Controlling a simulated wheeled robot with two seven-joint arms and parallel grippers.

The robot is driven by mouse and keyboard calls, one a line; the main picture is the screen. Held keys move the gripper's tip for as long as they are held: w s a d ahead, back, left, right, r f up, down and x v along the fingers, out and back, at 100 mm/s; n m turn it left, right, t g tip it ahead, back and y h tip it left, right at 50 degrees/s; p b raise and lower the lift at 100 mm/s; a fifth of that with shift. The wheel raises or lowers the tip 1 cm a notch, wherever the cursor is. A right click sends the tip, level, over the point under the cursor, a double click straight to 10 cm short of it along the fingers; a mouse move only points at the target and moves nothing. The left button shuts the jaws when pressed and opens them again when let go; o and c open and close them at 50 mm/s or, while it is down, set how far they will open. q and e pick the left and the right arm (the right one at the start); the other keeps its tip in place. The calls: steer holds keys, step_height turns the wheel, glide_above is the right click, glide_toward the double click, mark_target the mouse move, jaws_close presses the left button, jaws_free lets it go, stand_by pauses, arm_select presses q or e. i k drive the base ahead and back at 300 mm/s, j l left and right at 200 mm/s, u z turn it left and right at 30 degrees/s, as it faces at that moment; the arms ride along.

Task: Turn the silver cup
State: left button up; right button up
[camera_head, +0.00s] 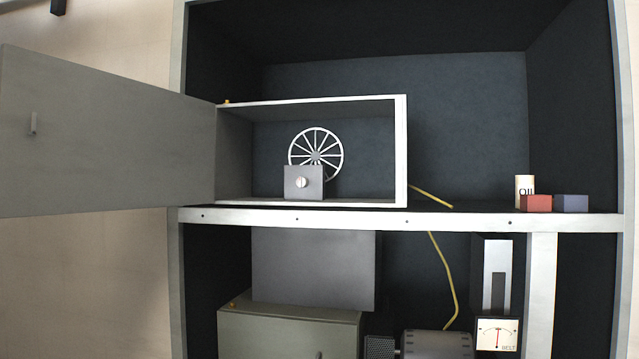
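A small round silver knob-like piece (301,183), which looks like the silver cup, sits on the front face of a small grey box (313,173). A pale slit-like line shows on its face. The box stands on the floor of an open white-framed compartment (402,150), in front of a white spoked wheel (316,147) that it partly hides. Neither of my grippers shows in the head view.
A grey door (110,140) swings open to the left. An oil can (524,188), a red block (536,203) and a blue block (571,203) stand at the shelf's right. A yellow cable (449,280) hangs below. A belt gauge (497,334) is at lower right.

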mark_target(302, 182)
steer(key=i+l+z, duration=0.15)
steer(key=i, duration=0.2)
steer(key=i+l+z, duration=0.3)
steer(key=i, duration=0.4)
